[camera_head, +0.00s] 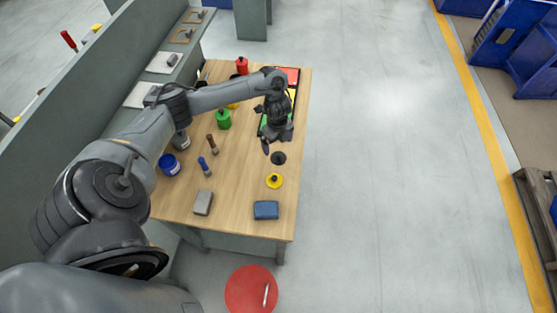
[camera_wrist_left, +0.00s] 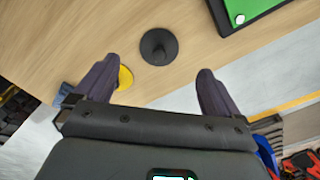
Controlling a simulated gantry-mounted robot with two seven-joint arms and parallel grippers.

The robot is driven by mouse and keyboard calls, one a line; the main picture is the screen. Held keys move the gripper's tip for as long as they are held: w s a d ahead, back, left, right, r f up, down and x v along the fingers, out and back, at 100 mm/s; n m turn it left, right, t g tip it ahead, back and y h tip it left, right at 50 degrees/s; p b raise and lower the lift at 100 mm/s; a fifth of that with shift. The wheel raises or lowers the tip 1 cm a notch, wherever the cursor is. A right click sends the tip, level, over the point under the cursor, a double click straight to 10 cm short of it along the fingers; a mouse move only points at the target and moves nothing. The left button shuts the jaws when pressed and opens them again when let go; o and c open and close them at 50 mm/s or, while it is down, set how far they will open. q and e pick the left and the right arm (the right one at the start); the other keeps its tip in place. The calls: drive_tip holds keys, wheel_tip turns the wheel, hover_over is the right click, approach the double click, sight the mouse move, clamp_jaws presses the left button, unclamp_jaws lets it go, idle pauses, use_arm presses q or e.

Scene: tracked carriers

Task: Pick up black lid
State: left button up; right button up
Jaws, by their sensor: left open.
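The black lid (camera_head: 278,158) is a small round disc with a knob, lying on the wooden table (camera_head: 230,205) near its right edge. In the left wrist view the black lid (camera_wrist_left: 158,46) lies flat on the wood, ahead of the fingertips and between their lines. My left gripper (camera_head: 266,148) is over the table just beside the lid in the head view. In the left wrist view my left gripper (camera_wrist_left: 156,75) has its two dark fingers spread wide with nothing between them. My right gripper is not in view.
A yellow lid (camera_head: 275,181) lies close to the black lid. A blue box (camera_head: 266,210), grey block (camera_head: 203,203), blue container (camera_head: 169,165) and green container (camera_head: 223,120) stand on the table. A dark-framed tray lies beyond the gripper. Open floor lies to the right.

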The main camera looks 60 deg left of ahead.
sight(278, 154)
use_arm(q)
drive_tip(key=shift+d+f+b, duration=0.15)
drive_tip(key=shift+f+b, duration=0.05)
drive_tip(key=shift+f, duration=1.6)
drive_tip(key=shift+d+f+b, duration=0.15)
drive_tip(key=shift+f, duration=1.6)
drive_tip(key=c, duration=1.1)
